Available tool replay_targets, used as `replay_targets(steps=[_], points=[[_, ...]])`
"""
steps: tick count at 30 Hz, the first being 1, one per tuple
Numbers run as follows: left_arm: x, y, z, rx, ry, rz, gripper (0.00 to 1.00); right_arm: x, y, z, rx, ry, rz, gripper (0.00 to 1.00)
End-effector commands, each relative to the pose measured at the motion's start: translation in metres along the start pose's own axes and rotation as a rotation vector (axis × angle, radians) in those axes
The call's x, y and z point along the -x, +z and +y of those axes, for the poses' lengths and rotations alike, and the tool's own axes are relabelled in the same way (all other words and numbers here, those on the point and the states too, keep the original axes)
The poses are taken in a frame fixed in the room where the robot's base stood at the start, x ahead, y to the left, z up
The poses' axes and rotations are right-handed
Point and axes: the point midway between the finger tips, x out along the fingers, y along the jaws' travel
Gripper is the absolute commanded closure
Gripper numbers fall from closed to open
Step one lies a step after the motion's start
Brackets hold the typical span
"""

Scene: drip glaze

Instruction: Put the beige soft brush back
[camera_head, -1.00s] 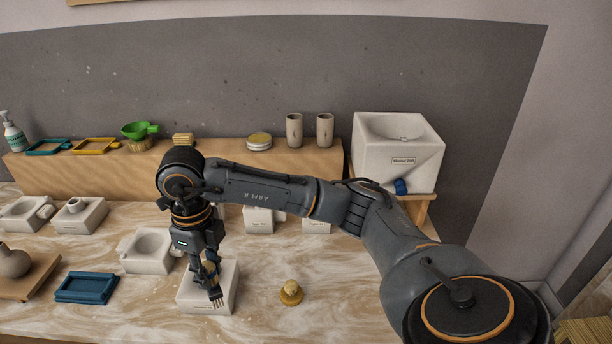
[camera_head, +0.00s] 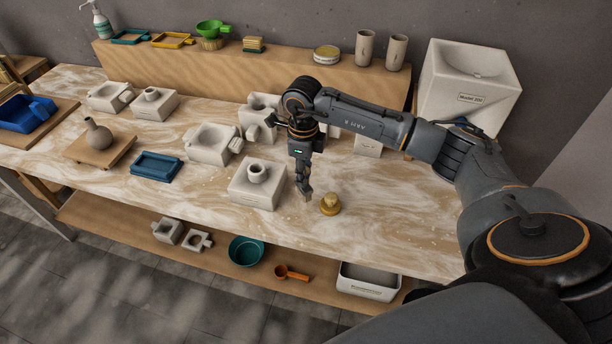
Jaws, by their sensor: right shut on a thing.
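My right gripper (camera_head: 304,187) points down over the worktable, between a white mould block (camera_head: 258,186) and a small yellow-brown knobbed piece (camera_head: 330,204). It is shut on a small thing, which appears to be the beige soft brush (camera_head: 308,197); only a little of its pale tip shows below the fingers. The fingers hide the rest. I cannot tell whether the tip touches the tabletop. My left gripper is not in view.
Several white moulds, a blue tray (camera_head: 156,166) and a grey vase (camera_head: 98,135) on a board stand to the left. A raised wooden shelf (camera_head: 180,64) runs along the back. A white box (camera_head: 470,84) stands at back right. The tabletop (camera_head: 400,215) right of the knobbed piece is clear.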

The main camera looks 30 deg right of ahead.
Motion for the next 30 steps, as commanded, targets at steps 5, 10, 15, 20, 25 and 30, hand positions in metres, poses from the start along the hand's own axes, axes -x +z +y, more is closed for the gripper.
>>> replay_targets(steps=[5,10,15,20,25,30], points=[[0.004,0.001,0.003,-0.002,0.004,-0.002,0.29,-0.011,-0.001,-0.009,-0.001,0.0,0.0,1.0],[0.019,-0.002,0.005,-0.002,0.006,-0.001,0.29,-0.032,-0.003,-0.011,0.0,0.004,0.003,1.0],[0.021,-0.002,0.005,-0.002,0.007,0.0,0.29,-0.045,-0.002,-0.012,0.0,0.0,0.0,1.0],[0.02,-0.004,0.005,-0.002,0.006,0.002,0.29,-0.046,-0.002,-0.012,0.001,-0.001,-0.001,1.0],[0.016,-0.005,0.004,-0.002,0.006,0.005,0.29,-0.05,-0.002,-0.012,0.0,-0.001,0.0,0.72],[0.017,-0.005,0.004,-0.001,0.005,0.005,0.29,-0.048,-0.002,-0.012,0.0,0.0,0.0,0.51]])
